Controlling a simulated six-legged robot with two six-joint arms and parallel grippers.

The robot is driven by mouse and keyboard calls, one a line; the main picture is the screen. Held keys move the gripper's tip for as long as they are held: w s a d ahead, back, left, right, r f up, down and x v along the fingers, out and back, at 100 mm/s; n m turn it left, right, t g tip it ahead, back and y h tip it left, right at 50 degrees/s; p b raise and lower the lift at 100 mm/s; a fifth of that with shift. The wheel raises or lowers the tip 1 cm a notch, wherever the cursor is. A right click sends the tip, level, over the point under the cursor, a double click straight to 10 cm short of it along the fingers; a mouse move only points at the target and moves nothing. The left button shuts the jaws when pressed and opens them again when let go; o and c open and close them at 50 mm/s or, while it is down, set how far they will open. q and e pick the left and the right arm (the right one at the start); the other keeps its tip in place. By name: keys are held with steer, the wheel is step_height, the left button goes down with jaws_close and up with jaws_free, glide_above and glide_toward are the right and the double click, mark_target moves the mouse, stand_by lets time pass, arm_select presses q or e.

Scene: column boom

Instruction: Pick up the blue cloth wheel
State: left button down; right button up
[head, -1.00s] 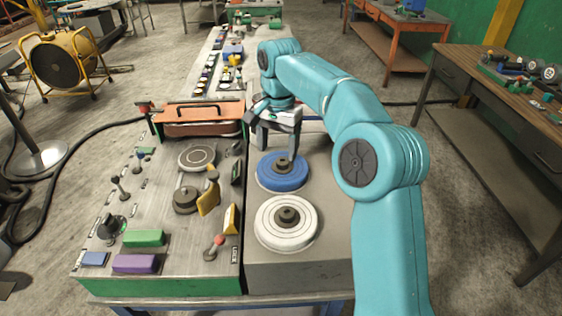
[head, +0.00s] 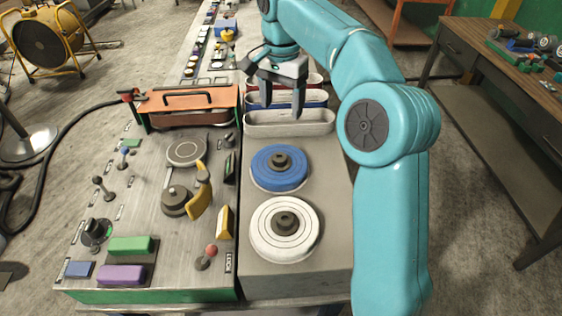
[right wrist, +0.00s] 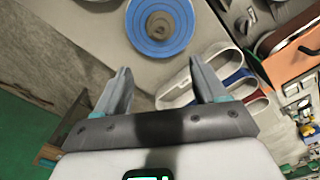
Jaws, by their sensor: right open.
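The blue cloth wheel (head: 279,180) lies flat on the grey block, with a dark hub in its middle. It also shows at the top of the right wrist view (right wrist: 160,45), with its upper edge cut off. My right gripper (head: 280,108) is open and empty, above the slotted holders behind the wheel. In the right wrist view its two fingers (right wrist: 160,72) are spread apart, short of the wheel and not touching it. My left gripper is in neither view.
A white cloth wheel (head: 285,250) lies in front of the blue one. White, blue and red oblong holders (head: 290,130) stand behind it. To the left is a control panel (head: 135,215) with levers, knobs and an orange-lidded box (head: 190,100).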

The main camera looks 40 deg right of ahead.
glide_above(279, 157)
step_height(279, 157, down, 6)
steer(key=f, duration=0.2)
steer(key=f+b, duration=0.1)
steer(key=f, duration=0.1)
steer(key=shift+s+d, duration=0.1)
steer(key=shift+d, duration=0.15)
steer(key=shift+a+f, duration=0.15)
steer(key=shift+f, duration=0.2)
steer(key=shift+w+a+f, duration=0.2)
steer(key=f, duration=0.1)
steer(key=f+p, duration=0.1)
steer(key=f, duration=0.2)
steer(key=shift+s+d+f, duration=0.2)
steer(key=shift+d+f, duration=0.1)
steer(key=shift+w+a+f, duration=0.1)
steer(key=shift+w+f, duration=0.05)
steer(key=shift+a, duration=0.15)
steer(key=shift+c, duration=0.7)
steer(key=shift+s, duration=0.2)
steer(key=c, duration=1)
steer(key=shift+c, duration=0.9)
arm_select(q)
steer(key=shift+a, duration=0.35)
arm_select(e)
steer(key=shift+w, duration=0.15)
